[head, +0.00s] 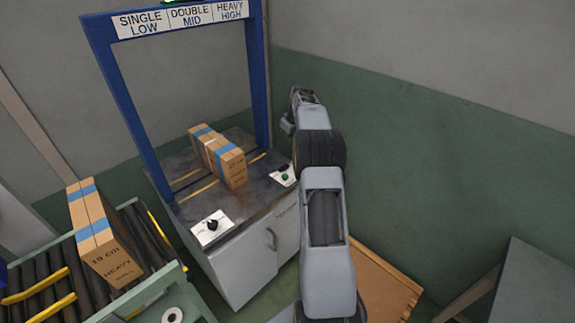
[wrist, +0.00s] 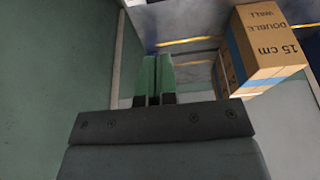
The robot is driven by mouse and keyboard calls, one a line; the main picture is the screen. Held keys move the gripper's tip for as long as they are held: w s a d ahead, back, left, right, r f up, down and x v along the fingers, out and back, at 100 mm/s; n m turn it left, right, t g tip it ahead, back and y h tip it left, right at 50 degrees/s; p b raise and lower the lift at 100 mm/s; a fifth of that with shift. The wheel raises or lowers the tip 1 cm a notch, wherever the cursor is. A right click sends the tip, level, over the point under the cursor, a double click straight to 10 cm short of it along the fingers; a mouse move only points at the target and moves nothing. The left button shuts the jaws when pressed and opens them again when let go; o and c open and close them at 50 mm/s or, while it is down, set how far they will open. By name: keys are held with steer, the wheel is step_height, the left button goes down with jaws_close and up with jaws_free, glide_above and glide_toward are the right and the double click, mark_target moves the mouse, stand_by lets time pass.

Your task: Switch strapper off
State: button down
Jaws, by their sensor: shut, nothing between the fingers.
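The strapper has a blue arch (head: 118,95) over a dark-topped cabinet (head: 240,270). A white plate with a black knob (head: 212,225) sits at its front left corner. A second white plate (head: 283,178) with a green button (head: 285,177) and a dark part sits at the right end, close to my arm. A cardboard box (head: 232,166) with blue tape lies under the arch; the wrist view shows a box marked 15 cm double wall (wrist: 268,40). My gripper (wrist: 157,62) has green fingers pressed together, empty, beside the table edge.
A box marked 19 cm heavy (head: 110,255) stands on the roller conveyor (head: 35,275) at the left. A sign (head: 180,18) tops the arch. A wooden board (head: 385,280) and a grey surface (head: 535,285) lie at the right. The green wall (head: 440,160) is close behind my arm.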

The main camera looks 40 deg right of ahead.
steer(key=shift+w+d+f, duration=0.1)
steer(key=shift+d+f, duration=0.4)
steer(key=shift+d, duration=0.1)
steer(key=p, duration=0.1)
glide_toward(286, 166)
steer(key=x, duration=0.5)
steer(key=shift+w+a+f, duration=0.1)
steer(key=shift+w, duration=0.2)
steer(key=shift+f, duration=0.95)
steer(key=shift+f, duration=0.1)
